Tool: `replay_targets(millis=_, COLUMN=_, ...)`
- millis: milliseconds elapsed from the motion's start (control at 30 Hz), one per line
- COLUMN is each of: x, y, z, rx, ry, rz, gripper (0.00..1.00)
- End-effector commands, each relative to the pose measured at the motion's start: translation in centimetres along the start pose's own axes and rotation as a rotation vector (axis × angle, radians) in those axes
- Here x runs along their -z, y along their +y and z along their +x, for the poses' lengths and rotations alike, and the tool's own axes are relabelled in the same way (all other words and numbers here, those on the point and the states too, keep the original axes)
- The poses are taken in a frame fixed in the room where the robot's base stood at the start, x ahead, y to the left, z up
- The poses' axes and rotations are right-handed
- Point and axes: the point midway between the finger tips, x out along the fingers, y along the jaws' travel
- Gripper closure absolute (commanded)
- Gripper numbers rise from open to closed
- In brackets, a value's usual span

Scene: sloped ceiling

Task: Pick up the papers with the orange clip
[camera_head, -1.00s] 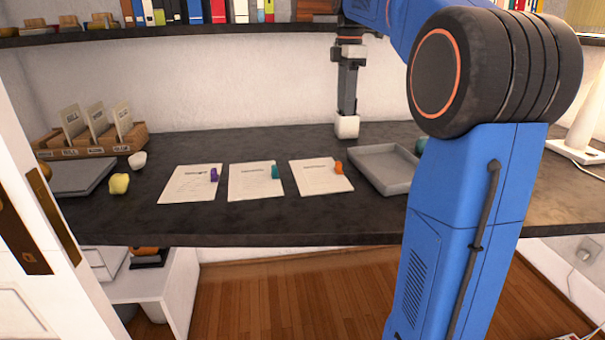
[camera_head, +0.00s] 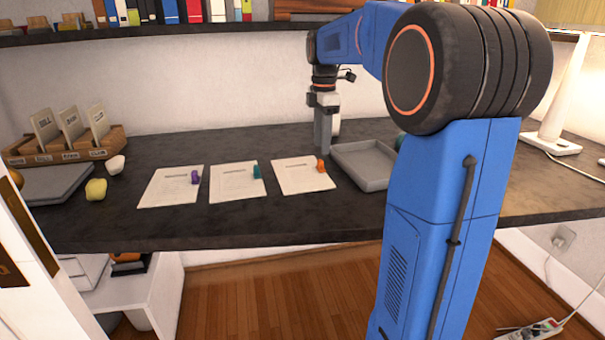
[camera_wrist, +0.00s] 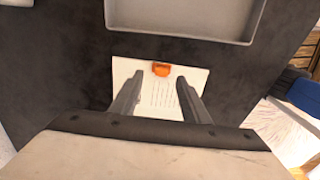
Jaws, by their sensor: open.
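The papers with the orange clip (camera_head: 303,178) lie flat on the dark desk, the rightmost of three sheets in the head view. The orange clip (camera_head: 321,165) sits at their upper right edge. In the wrist view the papers (camera_wrist: 155,92) show between my fingers, with the orange clip (camera_wrist: 161,69) at the far edge. My gripper (camera_head: 323,150) points down behind the papers, near the grey tray. In the wrist view my gripper (camera_wrist: 157,88) has its fingers spread apart with nothing held; its height above the papers is hard to judge.
A grey tray (camera_head: 372,183) stands right of the papers. Sheets with a teal clip (camera_head: 238,187) and a purple clip (camera_head: 160,191) lie to the left. A yellow object (camera_head: 96,190), a white cup (camera_head: 115,165) and a card box (camera_head: 108,144) are further left. A shelf (camera_head: 160,29) runs above.

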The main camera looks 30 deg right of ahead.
Motion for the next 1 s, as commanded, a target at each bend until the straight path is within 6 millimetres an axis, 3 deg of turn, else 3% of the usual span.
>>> replay_targets(millis=400, x=0.8, y=-0.4, z=4.6, rx=0.002, ry=0.0, rz=0.001, gripper=0.58)
replay_targets(millis=733, x=0.8, y=-0.3, z=5.2, rx=0.0, ry=0.0, rz=0.0, gripper=0.58)
replay_targets(millis=900, x=0.8, y=-0.3, z=5.2, rx=0.0, ry=0.0, rz=0.0, gripper=0.98)
replay_targets(millis=1000, x=0.8, y=-0.3, z=5.2, rx=0.0, ry=0.0, rz=0.0, gripper=1.0)
